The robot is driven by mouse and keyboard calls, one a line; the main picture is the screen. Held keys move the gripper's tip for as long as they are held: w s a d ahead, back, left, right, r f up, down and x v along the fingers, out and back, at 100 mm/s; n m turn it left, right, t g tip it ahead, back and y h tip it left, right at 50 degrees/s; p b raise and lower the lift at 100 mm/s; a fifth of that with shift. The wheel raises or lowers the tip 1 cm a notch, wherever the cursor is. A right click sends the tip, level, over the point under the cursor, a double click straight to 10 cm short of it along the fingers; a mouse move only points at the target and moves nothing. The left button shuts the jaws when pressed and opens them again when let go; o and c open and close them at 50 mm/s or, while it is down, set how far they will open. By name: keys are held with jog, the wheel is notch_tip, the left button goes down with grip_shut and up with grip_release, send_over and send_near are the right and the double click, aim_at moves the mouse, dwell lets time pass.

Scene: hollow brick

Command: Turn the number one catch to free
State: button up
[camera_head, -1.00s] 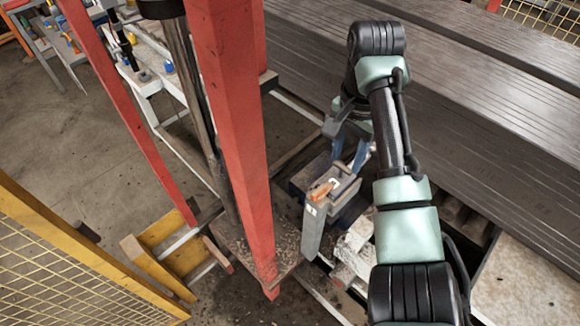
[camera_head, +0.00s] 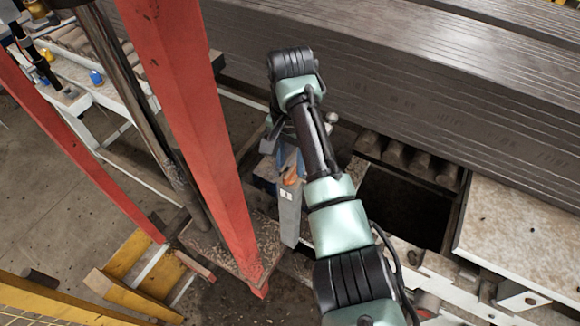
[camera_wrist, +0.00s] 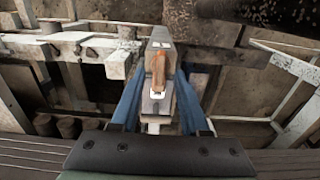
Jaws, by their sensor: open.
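An orange catch lever (camera_head: 291,180) sits at the top of a grey upright post (camera_head: 289,215). I cannot read a number there. My gripper (camera_wrist: 160,84) is open, its blue fingers on either side of the block and lever. Gaps show between the fingers and the lever. In the head view my gripper (camera_head: 290,163) is just behind the lever and partly hidden by my arm.
A red column (camera_head: 195,120) stands close on the left. Stacked dark planks (camera_head: 420,75) fill the back right. A dark opening (camera_head: 405,210) and a pale plate (camera_head: 520,225) lie to the right. A yellow step (camera_head: 135,265) is at lower left.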

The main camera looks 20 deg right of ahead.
jog(key=shift+f, duration=1.05)
grip_shut()
